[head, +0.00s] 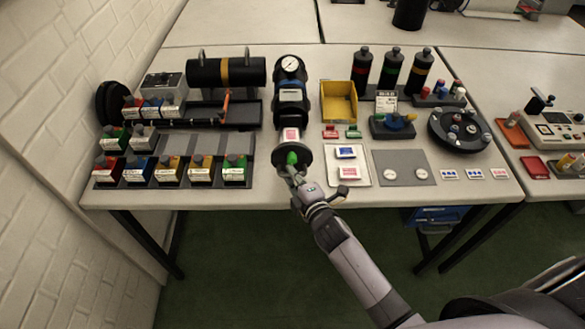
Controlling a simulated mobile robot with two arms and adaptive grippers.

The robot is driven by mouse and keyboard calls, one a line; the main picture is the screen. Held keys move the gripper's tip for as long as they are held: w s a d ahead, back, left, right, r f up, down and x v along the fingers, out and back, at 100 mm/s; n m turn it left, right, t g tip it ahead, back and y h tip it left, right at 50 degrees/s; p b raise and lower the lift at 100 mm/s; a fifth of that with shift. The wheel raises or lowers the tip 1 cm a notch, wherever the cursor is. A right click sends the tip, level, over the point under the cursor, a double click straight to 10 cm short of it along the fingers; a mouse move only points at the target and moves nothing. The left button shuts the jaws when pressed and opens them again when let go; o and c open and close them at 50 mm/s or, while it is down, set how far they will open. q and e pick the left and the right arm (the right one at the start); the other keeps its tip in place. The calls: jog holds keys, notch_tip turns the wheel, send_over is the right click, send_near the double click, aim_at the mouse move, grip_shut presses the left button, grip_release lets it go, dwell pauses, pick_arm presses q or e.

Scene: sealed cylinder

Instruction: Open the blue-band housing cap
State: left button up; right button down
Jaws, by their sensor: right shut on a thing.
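A long black housing (291,108) lies in the middle of the table, pointing towards me. It has a round white gauge (290,65) at its far end, a small pale display and a pink-and-white label. A wide dark disc-shaped end (303,157) with a green knob (291,157) is at its near end. My left gripper is not in view.
Left are a black cylinder with a yellow band (227,72) and racks of coloured blocks (168,170). Right are a yellow bin (339,101), several banded black bottles (390,68), a white tray (347,166) and a round black carousel (459,130). The table's front edge is close to my right arm.

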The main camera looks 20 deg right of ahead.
jog(key=shift+s+a+f, duration=0.1)
jog(key=shift+s+a, duration=0.1)
jog(key=shift+s, duration=0.6)
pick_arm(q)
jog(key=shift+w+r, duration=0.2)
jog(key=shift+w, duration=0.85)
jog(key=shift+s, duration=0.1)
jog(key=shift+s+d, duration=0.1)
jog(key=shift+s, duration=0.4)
pick_arm(e)
jog(key=c, duration=2)
grip_release()
jog(key=shift+o, duration=0.2)
jog(key=v, duration=1.2)
jog(key=shift+f, duration=0.15)
